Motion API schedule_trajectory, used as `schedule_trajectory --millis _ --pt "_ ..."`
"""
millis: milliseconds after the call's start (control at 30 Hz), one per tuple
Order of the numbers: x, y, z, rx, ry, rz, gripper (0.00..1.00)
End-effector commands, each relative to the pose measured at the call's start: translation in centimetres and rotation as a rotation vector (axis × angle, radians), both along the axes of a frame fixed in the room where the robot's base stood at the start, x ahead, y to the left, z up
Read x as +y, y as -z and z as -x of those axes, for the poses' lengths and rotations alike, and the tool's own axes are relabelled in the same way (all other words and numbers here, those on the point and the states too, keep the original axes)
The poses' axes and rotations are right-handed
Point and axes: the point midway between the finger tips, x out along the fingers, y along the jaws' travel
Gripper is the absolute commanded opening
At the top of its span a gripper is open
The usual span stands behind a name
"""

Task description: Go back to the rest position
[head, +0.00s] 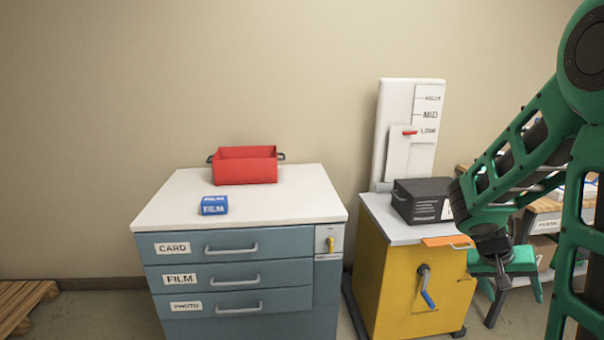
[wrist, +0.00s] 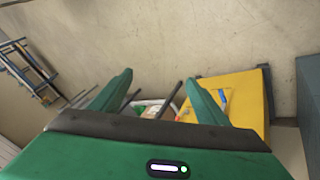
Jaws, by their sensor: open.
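My gripper (head: 511,290) hangs at the right of the head view, beside the yellow cabinet and apart from it. In the wrist view its two green fingers (wrist: 158,80) stand wide apart with nothing held between them. My green arm reaches down from the upper right of the head view and hides part of the bench behind it.
The yellow cabinet (head: 385,280) has a crank (head: 426,287) and a black box (head: 422,200) on top. A pallet (head: 22,305) lies at left.

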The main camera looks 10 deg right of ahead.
Motion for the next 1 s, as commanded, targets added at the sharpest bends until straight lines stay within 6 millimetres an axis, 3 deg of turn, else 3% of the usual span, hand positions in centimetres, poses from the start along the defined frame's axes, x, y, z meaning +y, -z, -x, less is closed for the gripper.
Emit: schedule_trajectory --millis 100,600,800,1000 --pt "1.8 -1.0 3.1 -0.001 0.024 -0.123 0.69" --pt "11.9 -5.3 15.0 0.024 -0.053 -0.539 0.69" --pt "14.2 -6.1 17.6 0.039 -0.096 -0.604 0.69" --pt "14.6 -6.3 18.1 0.044 -0.105 -0.617 0.69"
